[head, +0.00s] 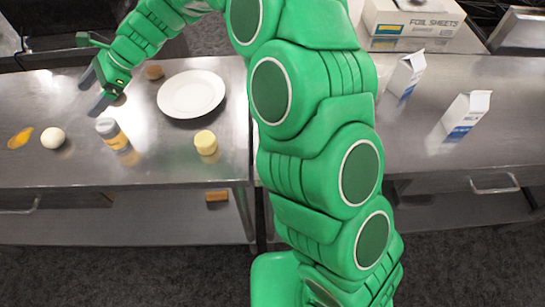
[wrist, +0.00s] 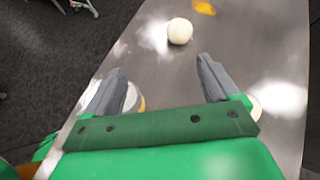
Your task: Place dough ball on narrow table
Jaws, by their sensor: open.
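A pale, round dough ball (head: 53,138) rests on the steel table (head: 60,170) at the left. In the wrist view the dough ball (wrist: 180,31) lies beyond my fingertips, roughly ahead of the gap between them, apart from both. My gripper (head: 94,90) is open and empty above the table, behind and to the right of the ball in the head view. Both grey fingers of my gripper (wrist: 160,66) show in the wrist view. I cannot tell which surface is the narrow table.
A flat orange piece (head: 20,138) lies beside the ball. A jar (head: 112,133), yellow cylinder (head: 206,142), brown round item (head: 154,72) and white plate (head: 192,94) stand nearby. Two cartons (head: 405,74) (head: 465,115) and a foil box (head: 425,20) are on the right counter (head: 410,150).

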